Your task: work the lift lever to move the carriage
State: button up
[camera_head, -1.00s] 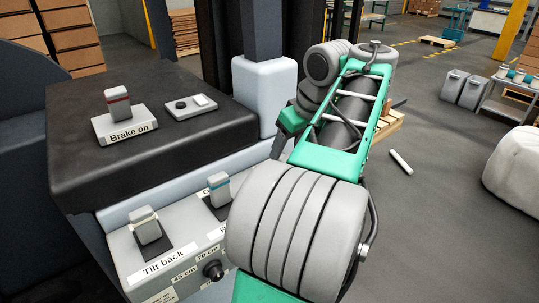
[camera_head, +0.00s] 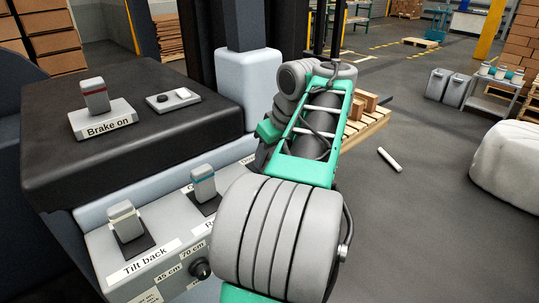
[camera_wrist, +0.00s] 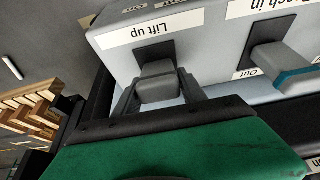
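The lift lever (camera_wrist: 158,82) is a grey block-shaped handle in a dark slot, beside an upside-down label reading "Lift up" in the wrist view. My gripper (camera_wrist: 158,92) has one finger on each side of this lever, and I see almost no gap between them. In the head view my arm covers the lift lever and my gripper. The carriage cannot be made out for certain in either view.
The reach lever (camera_wrist: 280,62), with a teal band, stands beside the lift lever. The tilt lever (camera_head: 126,220) is at the near left of the panel. A brake switch (camera_head: 95,95) labelled "Brake on" sits on the black top. A pallet (camera_head: 365,125) lies beyond my arm.

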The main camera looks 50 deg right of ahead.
grip_shut()
dwell(0.6)
